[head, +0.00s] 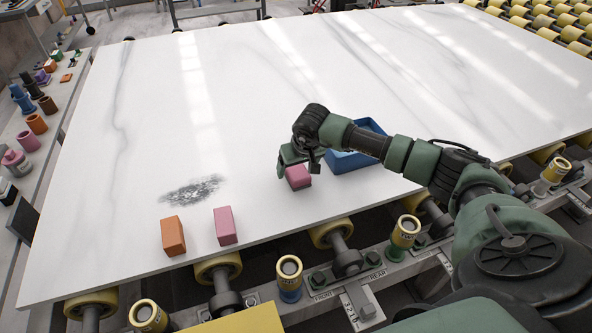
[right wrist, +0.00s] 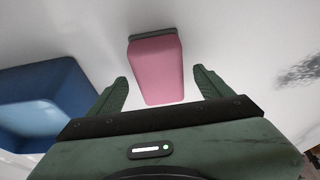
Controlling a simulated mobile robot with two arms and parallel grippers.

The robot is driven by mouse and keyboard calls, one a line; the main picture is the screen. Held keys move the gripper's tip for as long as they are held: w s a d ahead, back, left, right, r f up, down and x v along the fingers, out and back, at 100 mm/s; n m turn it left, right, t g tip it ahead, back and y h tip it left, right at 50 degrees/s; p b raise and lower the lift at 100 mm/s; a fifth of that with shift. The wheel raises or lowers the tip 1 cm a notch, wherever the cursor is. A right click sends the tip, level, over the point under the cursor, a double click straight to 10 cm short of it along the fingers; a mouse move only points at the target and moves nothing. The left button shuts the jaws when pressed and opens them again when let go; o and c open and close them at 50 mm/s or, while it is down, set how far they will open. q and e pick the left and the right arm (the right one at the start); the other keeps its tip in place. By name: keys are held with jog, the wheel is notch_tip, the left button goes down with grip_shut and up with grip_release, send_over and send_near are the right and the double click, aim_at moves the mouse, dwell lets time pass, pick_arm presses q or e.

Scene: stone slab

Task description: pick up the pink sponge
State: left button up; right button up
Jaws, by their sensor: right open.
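A pink sponge (head: 298,177) with a dark grey layer along one end stands on the white slab, just left of the blue bin. In the right wrist view the pink sponge (right wrist: 156,68) is centred ahead of my right gripper (right wrist: 160,80), its near end showing between the two fingertips with gaps on both sides. My right gripper (head: 301,157) is open and empty above the sponge. A second pink block (head: 225,226) stands nearer the slab's front edge, beside an orange block (head: 173,236). My left gripper is not in view.
A blue bin (head: 352,161) stands close to the right of the sponge, partly behind my right arm. A dark smudge (head: 192,190) marks the slab (head: 130,130). Rollers line the front edge. A side ledge at left holds several coloured items. The slab's back is clear.

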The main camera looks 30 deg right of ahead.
aim_at(296, 168)
jog(key=shift+x, duration=0.85)
jog(key=shift+f, duration=0.15)
jog(key=c, duration=1.4)
jog(key=shift+r, duration=0.35)
notch_tip(296, 168, up, 20)
jog(key=b, duration=0.2)
jog(key=shift+f+b, duration=0.15)
jog(key=shift+b, duration=0.15)
